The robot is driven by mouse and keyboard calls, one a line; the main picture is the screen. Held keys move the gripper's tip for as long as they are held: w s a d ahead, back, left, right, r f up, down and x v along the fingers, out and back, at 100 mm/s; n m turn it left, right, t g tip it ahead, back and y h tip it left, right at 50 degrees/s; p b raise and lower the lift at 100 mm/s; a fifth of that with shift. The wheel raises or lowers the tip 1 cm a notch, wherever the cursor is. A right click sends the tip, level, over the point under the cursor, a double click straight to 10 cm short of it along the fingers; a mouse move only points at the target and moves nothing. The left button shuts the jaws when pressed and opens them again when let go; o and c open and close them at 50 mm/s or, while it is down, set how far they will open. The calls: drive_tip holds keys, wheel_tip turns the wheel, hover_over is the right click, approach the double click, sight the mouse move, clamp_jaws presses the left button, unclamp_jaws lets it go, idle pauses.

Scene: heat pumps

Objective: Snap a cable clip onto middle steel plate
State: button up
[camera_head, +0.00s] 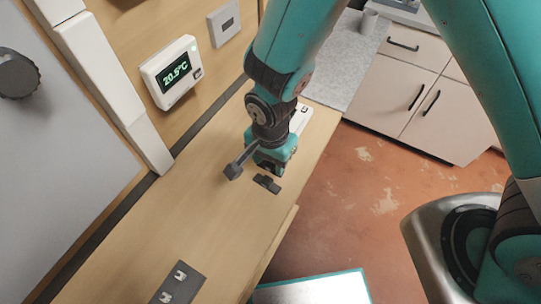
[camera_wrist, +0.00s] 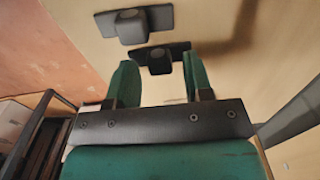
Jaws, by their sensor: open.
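My gripper (camera_head: 272,168) points down over the wooden bench, with its two green fingers apart; they also show in the wrist view (camera_wrist: 162,85). A small dark clip-like piece (camera_head: 267,184) lies on the bench close in front of the fingers. In the wrist view, a dark piece with a raised block (camera_wrist: 160,58) shows in the gap beyond the fingertips, apparently ungripped. A similar greyer piece (camera_wrist: 133,23) lies just past it. A dark grey plate (camera_head: 178,283) with two small metal fittings lies at the bench's near end. I cannot tell which plate is the middle one.
A pale plate (camera_head: 301,117) lies on the bench behind my gripper, partly hidden. A thermostat (camera_head: 171,72) reading 20.5°C and a white switch (camera_head: 224,22) are on the wall panel. A grey panel with a knob (camera_head: 17,74) stands left. The bench between gripper and near plate is clear.

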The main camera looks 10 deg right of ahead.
drive_tip(key=c, duration=0.9)
drive_tip(key=shift+o, duration=0.2)
drive_tip(key=shift+r, duration=0.15)
drive_tip(key=shift+r+p, duration=2.5)
drive_tip(key=shift+r, duration=0.45)
